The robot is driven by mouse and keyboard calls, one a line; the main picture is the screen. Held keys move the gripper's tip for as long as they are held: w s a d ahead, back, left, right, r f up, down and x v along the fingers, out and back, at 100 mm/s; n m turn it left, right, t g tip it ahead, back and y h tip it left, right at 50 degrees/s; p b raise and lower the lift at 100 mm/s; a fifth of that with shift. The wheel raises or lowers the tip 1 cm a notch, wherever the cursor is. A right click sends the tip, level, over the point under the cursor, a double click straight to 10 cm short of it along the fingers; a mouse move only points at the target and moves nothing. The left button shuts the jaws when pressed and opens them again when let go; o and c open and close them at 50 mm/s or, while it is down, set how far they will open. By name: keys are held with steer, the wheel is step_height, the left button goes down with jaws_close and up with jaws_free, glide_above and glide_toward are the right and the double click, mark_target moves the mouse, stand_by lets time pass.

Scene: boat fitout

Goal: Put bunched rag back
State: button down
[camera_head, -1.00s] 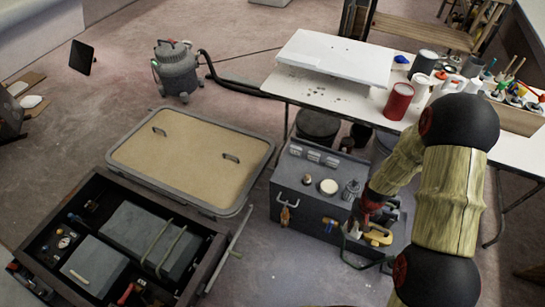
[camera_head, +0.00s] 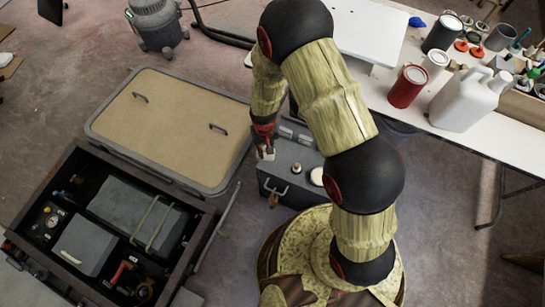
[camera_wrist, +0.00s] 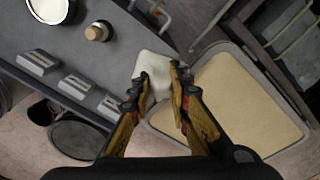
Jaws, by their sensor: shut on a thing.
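My gripper (camera_head: 264,138) is shut on a small pale lump, apparently the bunched rag (camera_head: 268,155), above the left end of the grey box (camera_head: 284,183). In the wrist view, the rag (camera_wrist: 153,66) shows between the two fingers of my gripper (camera_wrist: 160,76), which partly cover its sides. I cannot tell whether the rag touches the box.
A tan hatch panel (camera_head: 175,118) with two handles lies left of the box. A dark compartmented bin (camera_head: 190,243) stands at the lower left. The white table (camera_head: 505,145) at the right carries a red can (camera_head: 408,88) and a white jug (camera_head: 468,102).

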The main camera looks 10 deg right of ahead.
steer(key=s+a+p, duration=0.1)
steer(key=s+a, duration=0.4)
steer(key=a, duration=0.3)
steer(key=shift+n, duration=0.4)
steer(key=w+d+f+b, duration=0.1)
steer(key=d, duration=0.1)
steer(key=w+d+f+b, duration=0.1)
steer(key=w+d, duration=0.1)
steer(key=d, duration=0.1)
steer(key=w+d+f+b, duration=0.1)
steer(key=w+d+f, duration=0.1)
steer(key=d, duration=0.1)
steer(key=shift+d, duration=0.15)
steer(key=d+f, duration=0.1)
steer(key=w+d+f+b, duration=0.1)
steer(key=f, duration=0.1)
steer(key=w+d+f, duration=0.1)
steer(key=shift+f+b, duration=0.2)
steer(key=shift+b, duration=0.2)
steer(key=shift+d+f, duration=0.15)
steer(key=shift+f, duration=0.1)
steer(key=shift+w+d+f+b, duration=0.15)
steer(key=shift+f+b, duration=0.95)
steer(key=shift+f, duration=0.55)
steer(key=shift+f, duration=0.2)
steer(key=c, duration=1.7)
jaws_free()
